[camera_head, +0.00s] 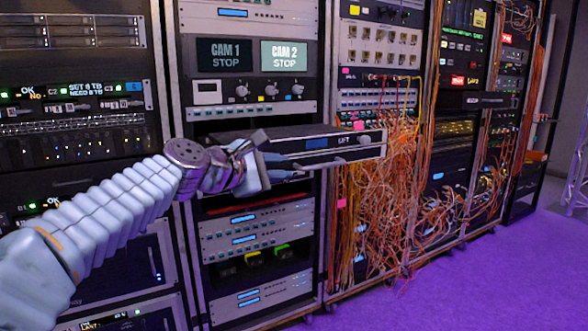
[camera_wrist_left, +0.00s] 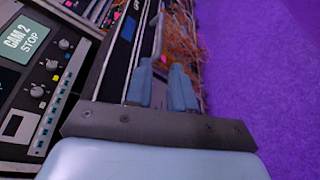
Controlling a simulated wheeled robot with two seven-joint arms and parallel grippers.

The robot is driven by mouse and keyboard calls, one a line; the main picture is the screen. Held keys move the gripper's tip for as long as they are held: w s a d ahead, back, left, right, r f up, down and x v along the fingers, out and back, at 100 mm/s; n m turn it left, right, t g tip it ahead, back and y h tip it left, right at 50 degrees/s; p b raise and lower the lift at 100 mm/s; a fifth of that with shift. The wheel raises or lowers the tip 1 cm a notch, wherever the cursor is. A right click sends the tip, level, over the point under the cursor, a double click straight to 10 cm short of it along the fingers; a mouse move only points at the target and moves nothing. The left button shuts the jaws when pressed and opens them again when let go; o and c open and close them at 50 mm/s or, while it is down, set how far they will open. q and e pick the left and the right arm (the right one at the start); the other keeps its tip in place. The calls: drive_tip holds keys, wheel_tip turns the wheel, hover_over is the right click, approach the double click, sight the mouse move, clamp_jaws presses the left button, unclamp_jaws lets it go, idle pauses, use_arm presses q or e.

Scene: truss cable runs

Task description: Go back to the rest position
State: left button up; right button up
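My left arm comes in from the left in the head view. Its gripper (camera_head: 284,166) is at the left part of the front of a black rack unit (camera_head: 318,141) that juts out of the middle rack. The two blue-grey fingers stand a little apart in the left wrist view (camera_wrist_left: 163,78), with a visible gap between them. A thin silver handle (camera_wrist_left: 157,38) on the unit shows just beyond the fingertips. Whether the fingers touch the unit or its handle cannot be told. My right gripper is in neither view.
The CAM 1 and CAM 2 panel (camera_head: 252,55) sits above the jutting unit. Orange cables (camera_head: 375,205) hang in a dense tangle from the rack to the right. More racks stand on both sides. The purple floor (camera_head: 480,275) is clear at the front right.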

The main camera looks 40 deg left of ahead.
use_arm(q)
drive_tip(key=shift+s, duration=0.3)
idle(0.4)
